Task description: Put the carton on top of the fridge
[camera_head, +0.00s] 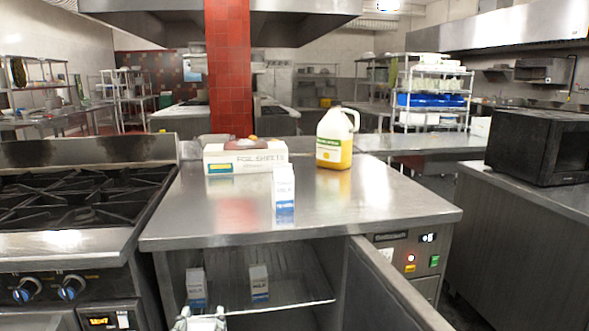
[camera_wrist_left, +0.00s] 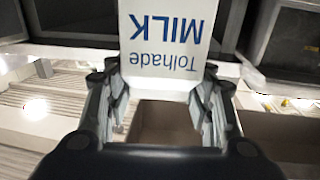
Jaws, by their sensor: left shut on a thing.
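My left gripper (camera_head: 200,318) is at the bottom of the head view, in front of the open fridge. It is shut on a white and blue milk carton (camera_head: 196,287), seen just beyond its fingers at the fridge opening. In the left wrist view the carton (camera_wrist_left: 165,35) sits between the fingers (camera_wrist_left: 162,85), its "Tolhade MILK" lettering upside down. Whether it touches the shelf cannot be told. A second carton (camera_head: 260,283) stands inside the fridge to the right. A third carton (camera_head: 284,195) stands upright on the steel fridge top (camera_head: 370,205). My right gripper is not in view.
The fridge door (camera_head: 385,290) stands open on the right. A foil sheets box (camera_head: 245,158) and a yellow-filled jug (camera_head: 336,138) stand on the fridge top, with bare steel around them. A gas stove (camera_head: 75,205) adjoins at left; a black microwave (camera_head: 540,147) stands at right.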

